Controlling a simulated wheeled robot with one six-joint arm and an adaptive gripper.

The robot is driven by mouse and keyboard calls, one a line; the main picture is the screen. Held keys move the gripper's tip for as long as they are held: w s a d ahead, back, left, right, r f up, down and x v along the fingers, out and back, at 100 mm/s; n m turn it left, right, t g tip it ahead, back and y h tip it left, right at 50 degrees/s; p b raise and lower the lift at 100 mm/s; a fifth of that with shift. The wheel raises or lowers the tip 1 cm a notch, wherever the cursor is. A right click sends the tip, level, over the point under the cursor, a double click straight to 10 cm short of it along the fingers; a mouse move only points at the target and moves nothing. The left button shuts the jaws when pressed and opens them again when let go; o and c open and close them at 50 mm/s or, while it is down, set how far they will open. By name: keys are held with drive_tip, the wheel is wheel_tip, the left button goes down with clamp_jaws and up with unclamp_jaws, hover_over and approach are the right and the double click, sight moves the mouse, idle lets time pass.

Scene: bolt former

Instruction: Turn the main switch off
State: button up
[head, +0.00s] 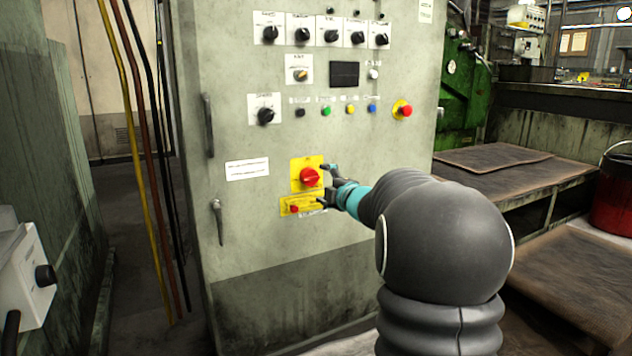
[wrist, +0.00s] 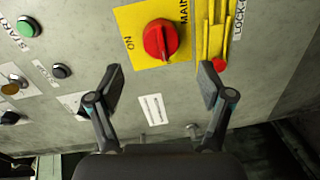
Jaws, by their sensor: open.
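The main switch (head: 309,178) is a red rotary knob on a yellow plate, on the front of a grey-green control cabinet. In the wrist view the red knob (wrist: 161,39) sits on its yellow plate marked "ON" and "MAIN", ahead of the fingertips and between their lines. My gripper (head: 327,185) is open and empty, close to the cabinet just right of the switch in the head view. In the wrist view my two fingers (wrist: 162,86) stand apart, with bare panel between them. I see no contact with the knob.
A yellow lockout plate with a red part (head: 294,208) sits just below the switch. A red emergency button (head: 404,110), coloured buttons and several black knobs are above. A door handle (head: 218,220) is lower left. Cables hang left; a bench (head: 510,170) stands right.

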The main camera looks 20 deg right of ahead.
drive_tip(key=shift+s+r, duration=0.15)
drive_tip(key=shift+s, duration=2)
drive_tip(key=s+d+f+m+g+h, duration=0.5)
drive_tip(key=d+f+m+h, duration=0.1)
drive_tip(key=d+f+m, duration=0.25)
drive_tip(key=s+a+f+m+g+p, duration=0.1)
drive_tip(key=s+a+f+m+g, duration=0.2)
drive_tip(key=s+m, duration=0.3)
drive_tip(key=s+a+m+g+y+p, duration=0.3)
drive_tip(key=s+a+m+g+p, duration=0.15)
drive_tip(key=s+a, duration=1.35)
drive_tip(key=s+a+r+n+y+p, duration=0.2)
drive_tip(key=s+a+r+p, duration=0.3)
drive_tip(key=s+a+r, duration=0.3)
drive_tip(key=shift+s+a+t, duration=0.3)
drive_tip(key=shift+a+t, duration=0.15)
drive_tip(key=shift+a, duration=0.8)
